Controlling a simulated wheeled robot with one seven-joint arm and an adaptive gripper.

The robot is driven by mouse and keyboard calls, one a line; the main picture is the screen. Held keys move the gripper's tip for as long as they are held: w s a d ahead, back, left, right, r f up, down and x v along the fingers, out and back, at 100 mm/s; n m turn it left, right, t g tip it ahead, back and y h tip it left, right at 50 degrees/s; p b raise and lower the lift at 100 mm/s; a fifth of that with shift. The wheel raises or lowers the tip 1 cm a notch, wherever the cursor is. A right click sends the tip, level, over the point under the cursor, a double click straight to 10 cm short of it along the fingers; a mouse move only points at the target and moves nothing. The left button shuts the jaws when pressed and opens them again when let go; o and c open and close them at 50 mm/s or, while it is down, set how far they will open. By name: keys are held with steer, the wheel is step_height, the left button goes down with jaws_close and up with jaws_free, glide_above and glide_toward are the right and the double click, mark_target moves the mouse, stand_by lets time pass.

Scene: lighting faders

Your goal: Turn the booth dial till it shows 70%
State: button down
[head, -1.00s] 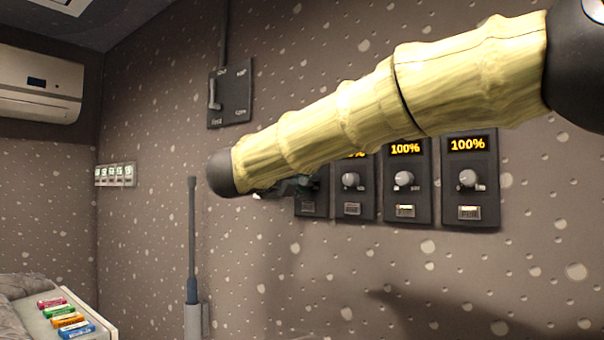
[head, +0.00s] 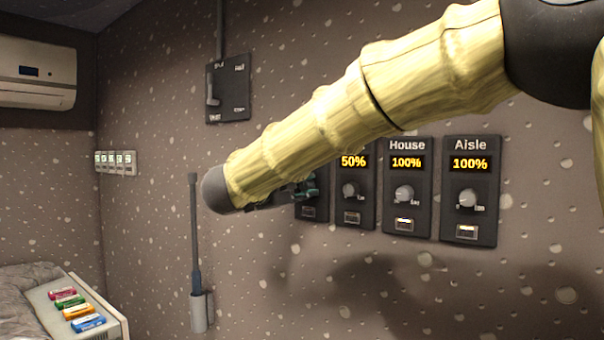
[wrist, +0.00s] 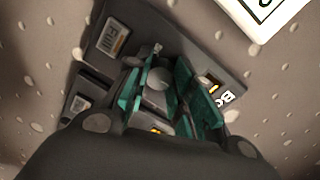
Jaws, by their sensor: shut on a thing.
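In the wrist view the booth panel (wrist: 190,50) is dark, with a label that begins "Bo" (wrist: 227,97). Its round grey dial (wrist: 157,79) sits between the teal-padded fingers of my gripper (wrist: 161,84), which is shut on it. Only a sliver of the booth display's orange digits (wrist: 213,80) shows, so its number cannot be read. In the head view my gripper (head: 302,187) is at the leftmost panel (head: 311,211), and my arm hides that panel's top and its display.
To the right stand a panel reading 50% (head: 353,161), the House panel (head: 406,215) at 100% and the Aisle panel (head: 469,215) at 100%. A lever switch box (head: 238,88) is above my arm. An upright rod (head: 194,240) in a holder is on the wall at left.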

steer(key=shift+n+p, duration=2)
steer(key=shift+p, duration=0.05)
steer(key=shift+f, duration=0.1)
steer(key=c, duration=1.2)
jaws_free()
steer(key=v, duration=1.2)
steer(key=shift+a, duration=0.1)
steer(key=shift+w, duration=0.1)
